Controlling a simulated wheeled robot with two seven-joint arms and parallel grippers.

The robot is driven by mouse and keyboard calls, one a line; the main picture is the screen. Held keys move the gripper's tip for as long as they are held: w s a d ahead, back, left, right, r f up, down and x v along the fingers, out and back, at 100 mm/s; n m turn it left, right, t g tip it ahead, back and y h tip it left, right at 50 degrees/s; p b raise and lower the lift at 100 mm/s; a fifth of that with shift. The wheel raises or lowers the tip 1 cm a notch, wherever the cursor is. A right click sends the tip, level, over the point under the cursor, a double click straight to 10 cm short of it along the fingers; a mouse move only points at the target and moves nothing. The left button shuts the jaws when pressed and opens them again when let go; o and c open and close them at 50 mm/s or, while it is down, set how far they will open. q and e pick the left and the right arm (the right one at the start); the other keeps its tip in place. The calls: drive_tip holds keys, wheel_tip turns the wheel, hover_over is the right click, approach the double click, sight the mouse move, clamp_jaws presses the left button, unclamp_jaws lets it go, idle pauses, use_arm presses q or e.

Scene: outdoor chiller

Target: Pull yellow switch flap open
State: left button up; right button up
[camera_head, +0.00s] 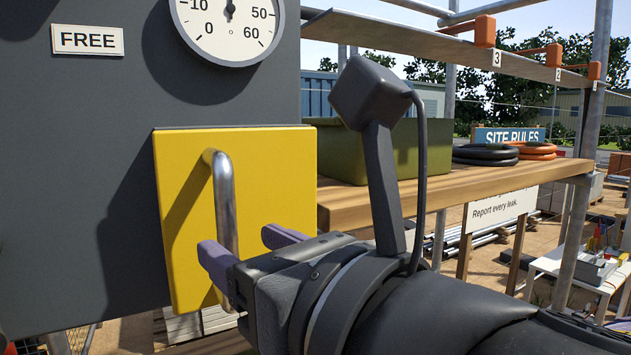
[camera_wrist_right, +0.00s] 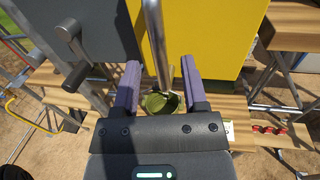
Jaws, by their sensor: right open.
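The yellow switch flap (camera_head: 270,185) is a square panel on the front of a dark grey cabinet (camera_head: 90,200). It looks closed, though its left edge is hard to judge. A vertical metal handle (camera_head: 226,200) stands out from it. My right gripper (camera_head: 245,245) is open at the handle's lower part, with its purple fingers apart. In the right wrist view, the handle (camera_wrist_right: 156,45) comes down between the two fingers of the gripper (camera_wrist_right: 158,82), and I see no finger closed on it. My left gripper is not in view.
A round gauge (camera_head: 228,25) and a FREE label (camera_head: 87,40) are on the cabinet above the flap. A wooden shelf (camera_head: 390,193) with a green box (camera_head: 430,150) and coiled hoses (camera_head: 485,154) stands right of the cabinet. A dark lever (camera_wrist_right: 72,38) shows left of the flap in the wrist view.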

sight(232, 239)
drive_tip(key=x, duration=0.4)
drive_tip(key=shift+f, duration=0.1)
clamp_jaws()
idle(1.3)
